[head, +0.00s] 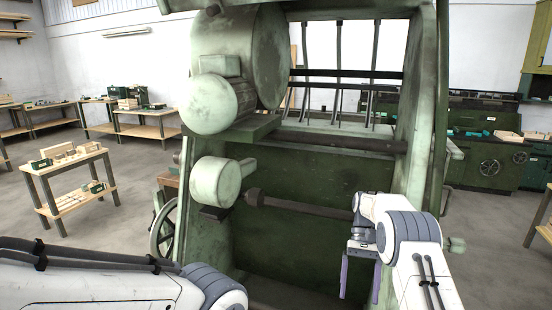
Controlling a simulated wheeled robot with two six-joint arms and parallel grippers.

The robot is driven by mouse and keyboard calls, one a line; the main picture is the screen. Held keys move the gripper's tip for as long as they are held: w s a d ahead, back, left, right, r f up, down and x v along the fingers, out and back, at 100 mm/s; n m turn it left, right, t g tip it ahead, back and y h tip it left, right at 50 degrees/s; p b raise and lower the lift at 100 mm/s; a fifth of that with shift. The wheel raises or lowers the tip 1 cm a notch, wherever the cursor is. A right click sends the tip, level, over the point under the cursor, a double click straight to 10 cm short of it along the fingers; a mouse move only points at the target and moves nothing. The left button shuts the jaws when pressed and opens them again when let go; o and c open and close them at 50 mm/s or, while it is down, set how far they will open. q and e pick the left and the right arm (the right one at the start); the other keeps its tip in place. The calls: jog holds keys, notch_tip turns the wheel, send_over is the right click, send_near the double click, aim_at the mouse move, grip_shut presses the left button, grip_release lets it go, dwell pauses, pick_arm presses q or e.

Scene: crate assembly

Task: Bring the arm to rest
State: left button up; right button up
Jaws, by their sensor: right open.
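My right arm (412,235) comes in from the lower right. My right gripper (360,279) hangs at its end with its two purple-grey fingers apart, pointing down. It is open and nothing shows between the fingers. My left arm (110,285) reaches in from the lower left, with its bent joint near the bottom middle. The left gripper is out of the picture.
A large green machine (300,170) fills the middle, behind the right gripper. A small wooden table (70,160) with crates stands at left. Workbenches (143,130) line the left wall. More green machines (490,175) stand at right.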

jog(key=s+a+n+t+h+b, duration=0.1)
jog(key=s+a+n+t+b, duration=0.15)
jog(key=s+a+b, duration=0.45)
jog(key=s+a+n+t+h+b, duration=0.1)
jog(key=s+a+n+t+b, duration=0.2)
jog(key=a, duration=0.6)
jog(key=s+f+n+t+b, duration=0.15)
jog(key=s+f+b, duration=0.3)
jog(key=s, duration=0.55)
jog(key=s+f+n+t+b, duration=0.1)
jog(key=s+f+n+b, duration=0.3)
jog(key=s, duration=0.6)
notch_tip(320, 180, up, 12)
jog(key=p, duration=1.3)
jog(key=shift+a+r+m+y, duration=0.15)
jog(key=shift+a+m+y, duration=0.2)
jog(key=shift+m+y, duration=0.05)
